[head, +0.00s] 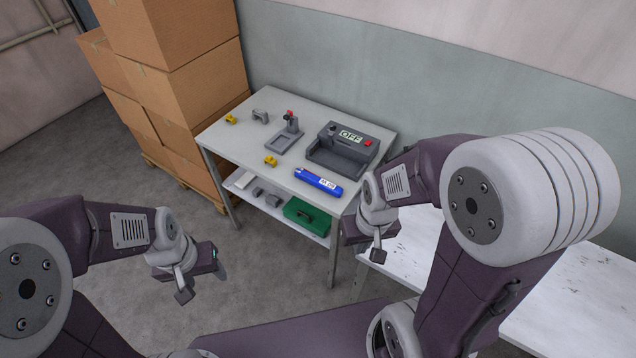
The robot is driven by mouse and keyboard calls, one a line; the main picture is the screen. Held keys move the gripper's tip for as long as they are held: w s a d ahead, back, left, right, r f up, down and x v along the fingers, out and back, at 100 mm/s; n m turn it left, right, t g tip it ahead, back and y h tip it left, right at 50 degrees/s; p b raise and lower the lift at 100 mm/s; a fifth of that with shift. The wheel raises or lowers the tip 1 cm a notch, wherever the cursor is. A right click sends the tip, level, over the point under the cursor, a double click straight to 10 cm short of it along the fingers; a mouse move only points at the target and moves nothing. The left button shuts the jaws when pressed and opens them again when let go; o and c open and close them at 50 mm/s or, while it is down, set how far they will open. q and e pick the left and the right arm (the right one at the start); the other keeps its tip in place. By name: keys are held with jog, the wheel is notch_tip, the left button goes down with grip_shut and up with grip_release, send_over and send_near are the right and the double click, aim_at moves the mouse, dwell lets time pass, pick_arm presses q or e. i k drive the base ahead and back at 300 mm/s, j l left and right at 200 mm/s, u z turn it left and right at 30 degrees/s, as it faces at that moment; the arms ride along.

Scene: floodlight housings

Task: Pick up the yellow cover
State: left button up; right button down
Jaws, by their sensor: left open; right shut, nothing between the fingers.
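Two small yellow pieces lie on the grey table. One yellow piece (231,119) is near the far left corner, and the other yellow piece (271,161) is near the front edge. I cannot tell which of them is the yellow cover. My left gripper (203,277) is open and empty over the floor, in front of the table and well apart from both pieces. My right gripper (364,247) is shut and empty near the table's right front corner, also apart from them.
The grey table (237,150) also holds a grey housing (261,116), a fixture with a red part (286,139), a tester reading OFF (345,146) and a blue tool (318,181). A green box (306,216) sits on the lower shelf. Cardboard boxes (178,55) stand left, a white table (560,300) right.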

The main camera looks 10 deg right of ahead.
aim_at(269, 158)
jog(key=i+j+z, duration=0.2)
jog(key=i+z, duration=0.25)
jog(key=i+j+z, duration=0.2)
jog(key=z, duration=0.25)
jog(key=i+j+z, duration=0.25)
jog(key=j+z, duration=0.2)
